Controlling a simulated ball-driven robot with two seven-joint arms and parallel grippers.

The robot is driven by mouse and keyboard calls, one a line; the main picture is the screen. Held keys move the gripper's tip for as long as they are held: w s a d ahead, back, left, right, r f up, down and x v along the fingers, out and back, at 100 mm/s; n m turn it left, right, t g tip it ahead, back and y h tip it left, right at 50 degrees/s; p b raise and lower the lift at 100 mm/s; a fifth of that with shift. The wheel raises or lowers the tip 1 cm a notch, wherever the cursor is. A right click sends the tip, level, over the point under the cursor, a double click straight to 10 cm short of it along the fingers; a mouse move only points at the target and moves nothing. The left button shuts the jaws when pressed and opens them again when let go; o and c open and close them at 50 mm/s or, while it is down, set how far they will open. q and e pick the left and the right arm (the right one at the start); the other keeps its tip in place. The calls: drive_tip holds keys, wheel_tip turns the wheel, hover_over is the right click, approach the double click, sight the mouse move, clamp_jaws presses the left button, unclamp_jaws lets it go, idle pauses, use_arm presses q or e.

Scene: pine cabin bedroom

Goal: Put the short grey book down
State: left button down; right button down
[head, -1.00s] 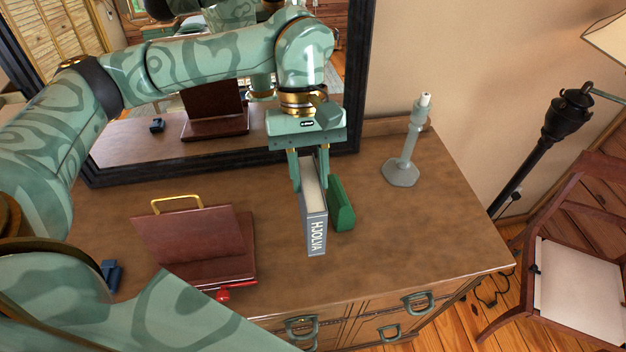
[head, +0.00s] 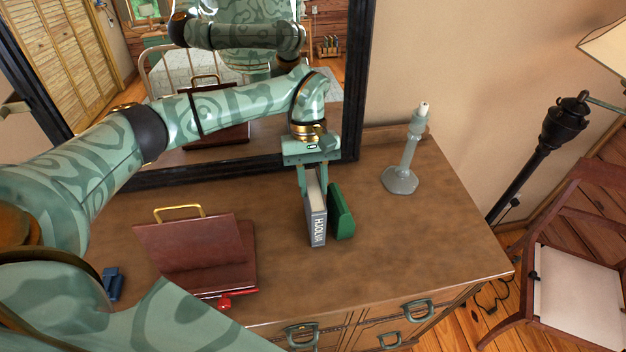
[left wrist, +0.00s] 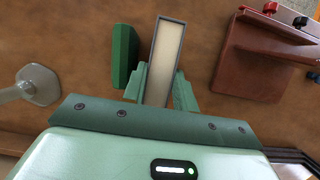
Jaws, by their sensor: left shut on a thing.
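The short grey book (head: 317,226), with HJOLVA on its spine, stands upright on the brown dresser top (head: 420,228), or just above it; the contact is hard to tell. My left gripper (head: 313,184) is shut on its far end from behind. In the left wrist view the book's pale page edges (left wrist: 165,62) show between the two fingers (left wrist: 160,90). A green block-like object (head: 341,212) stands close to the right of the book. My right gripper is not in view.
A reddish-brown stand (head: 190,242) with a gold handle is left of the book, with a red item (head: 232,298) at its front. A grey candlestick (head: 402,176) stands at the right. A dark-framed mirror (head: 352,100) rises behind. The front right of the dresser is clear.

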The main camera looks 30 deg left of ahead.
use_arm(q)
drive_tip(key=c, duration=1.1)
unclamp_jaws()
drive_tip(key=shift+f, duration=0.1)
drive_tip(key=v, duration=1.2)
drive_tip(key=shift+d+b, duration=0.1)
drive_tip(key=shift+b, duration=0.25)
drive_tip(key=shift+r, duration=0.25)
